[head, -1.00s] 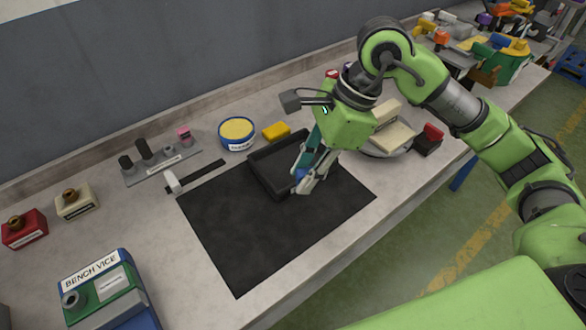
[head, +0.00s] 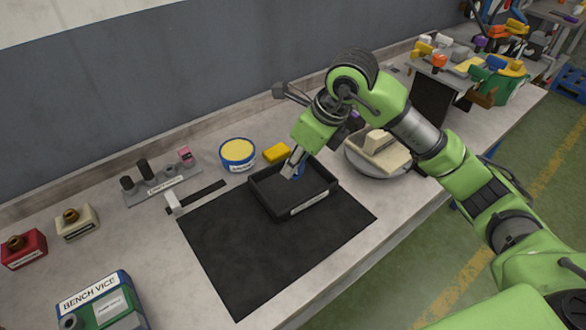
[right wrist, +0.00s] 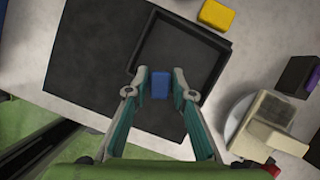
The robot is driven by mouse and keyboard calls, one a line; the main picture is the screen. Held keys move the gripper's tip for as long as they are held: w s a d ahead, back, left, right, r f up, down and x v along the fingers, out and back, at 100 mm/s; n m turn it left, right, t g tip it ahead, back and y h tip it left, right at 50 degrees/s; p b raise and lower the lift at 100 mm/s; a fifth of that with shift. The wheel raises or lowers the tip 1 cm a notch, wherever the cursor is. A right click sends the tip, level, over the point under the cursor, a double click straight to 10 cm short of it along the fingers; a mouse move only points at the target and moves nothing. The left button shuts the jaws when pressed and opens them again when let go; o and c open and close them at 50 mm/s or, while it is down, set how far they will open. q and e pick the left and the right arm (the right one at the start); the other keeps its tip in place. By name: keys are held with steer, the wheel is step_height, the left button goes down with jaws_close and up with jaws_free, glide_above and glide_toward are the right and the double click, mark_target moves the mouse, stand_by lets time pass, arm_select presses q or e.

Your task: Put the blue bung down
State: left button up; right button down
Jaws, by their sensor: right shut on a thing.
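My right gripper (head: 290,172) is shut on the blue bung (right wrist: 160,84), which sits between its fingertips in the right wrist view. In the head view only a bit of the bung (head: 301,172) shows beside the fingers. The gripper points down over the black tray (head: 308,205), towards its back side; I cannot tell the exact height of the bung above the tray floor. The tray looks otherwise empty and also shows in the right wrist view (right wrist: 221,50). My left gripper is not in view.
The tray stands on a black mat (head: 240,260). Behind it are a yellow block (head: 277,153) and a blue tub (head: 238,160). A round dish (head: 365,165) with cream blocks stands to the right. The bench vice (head: 95,300) is front left. The mat's front is clear.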

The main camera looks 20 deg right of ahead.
steer(key=w+f, duration=0.1)
steer(key=f, duration=0.1)
steer(key=w+f+p, duration=0.1)
steer(key=w+f, duration=0.1)
steer(key=w+d+f, duration=0.1)
steer(key=w+f, duration=0.1)
steer(key=shift+w, duration=0.1)
step_height(320, 180, down, 3)
steer(key=shift+w+r+p, duration=0.1)
steer(key=shift+p, duration=1.1)
steer(key=shift+d+f, duration=0.1)
steer(key=shift+f, duration=0.3)
steer(key=c, duration=1.7)
jaws_free()
